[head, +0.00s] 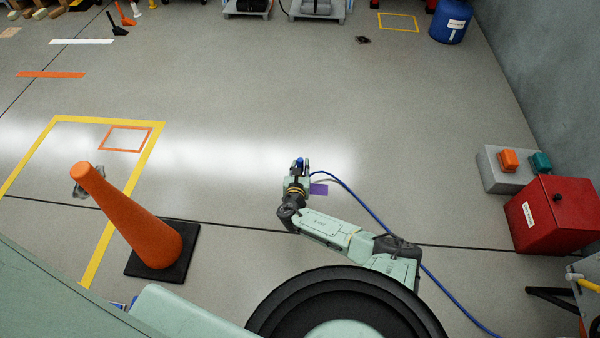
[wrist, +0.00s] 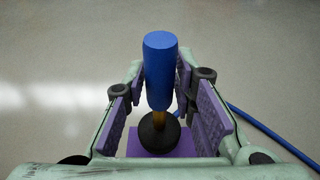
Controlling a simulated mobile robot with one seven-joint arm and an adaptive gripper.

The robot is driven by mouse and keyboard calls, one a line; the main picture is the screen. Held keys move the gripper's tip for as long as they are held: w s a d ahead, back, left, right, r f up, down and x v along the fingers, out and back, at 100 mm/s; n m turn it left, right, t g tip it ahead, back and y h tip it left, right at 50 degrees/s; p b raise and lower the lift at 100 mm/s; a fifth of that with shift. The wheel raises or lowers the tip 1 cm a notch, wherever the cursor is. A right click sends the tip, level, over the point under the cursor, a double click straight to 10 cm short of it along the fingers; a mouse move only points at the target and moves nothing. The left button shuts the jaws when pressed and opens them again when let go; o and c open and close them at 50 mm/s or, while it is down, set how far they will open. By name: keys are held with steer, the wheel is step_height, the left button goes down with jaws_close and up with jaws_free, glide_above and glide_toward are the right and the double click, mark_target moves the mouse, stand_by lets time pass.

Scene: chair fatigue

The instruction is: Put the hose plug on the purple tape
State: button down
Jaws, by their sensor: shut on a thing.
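My gripper (head: 300,167) is low over the floor, shut on the hose plug. In the wrist view the plug (wrist: 160,72) is a blue cylinder with a brass-coloured neck and a dark round part at its lower end, held between purple finger pads. The purple tape (head: 319,189) is a small patch on the floor just right of my gripper in the head view. In the wrist view a purple patch (wrist: 180,152) shows behind the plug's dark end, partly hidden by it and the fingers. I cannot tell whether the plug touches the floor.
A blue hose (head: 372,211) curves from my gripper to the lower right. An orange cone (head: 128,215) on a black base stands at left. A red box (head: 555,215) and a grey box (head: 500,178) with orange and teal tops stand at right. The floor ahead is clear.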

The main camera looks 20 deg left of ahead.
steer(key=shift+f+b, duration=0.35)
steer(key=shift+f, duration=0.75)
steer(key=shift+f, duration=0.25)
steer(key=c, duration=1.3)
jaws_free()
steer(key=shift+c, duration=0.2)
steer(key=shift+r, duration=0.25)
steer(key=p+v, duration=0.4)
steer(key=v, duration=0.8)
